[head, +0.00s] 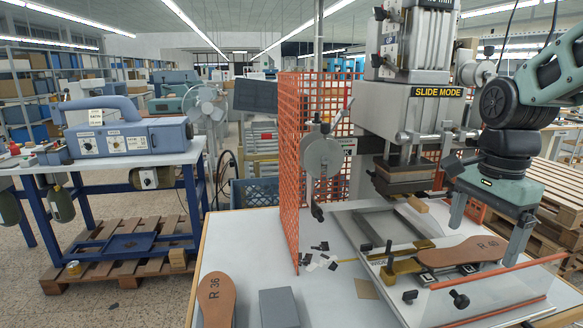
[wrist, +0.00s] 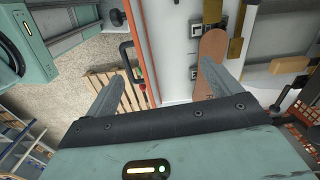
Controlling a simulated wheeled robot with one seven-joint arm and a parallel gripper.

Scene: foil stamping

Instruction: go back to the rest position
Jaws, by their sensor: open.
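My gripper (head: 484,244) is at the right in the head view, pointing down beside the stamping press (head: 412,95). Its two fingers are apart with nothing between them. In the wrist view the fingers (wrist: 170,68) are also spread and empty. A brown insole marked R 40 (head: 465,252) lies on the press's slide plate, below and near the fingers. It shows in the wrist view (wrist: 211,55) just beyond the right finger. I cannot tell the exact height of the fingers over it.
Another brown insole, R 36 (head: 216,300), and a grey block (head: 279,308) are on the white table (head: 240,235). An orange mesh guard (head: 291,165) stands left of the press. A blue machine (head: 125,138) is on a bench at the left. Open floor lies between.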

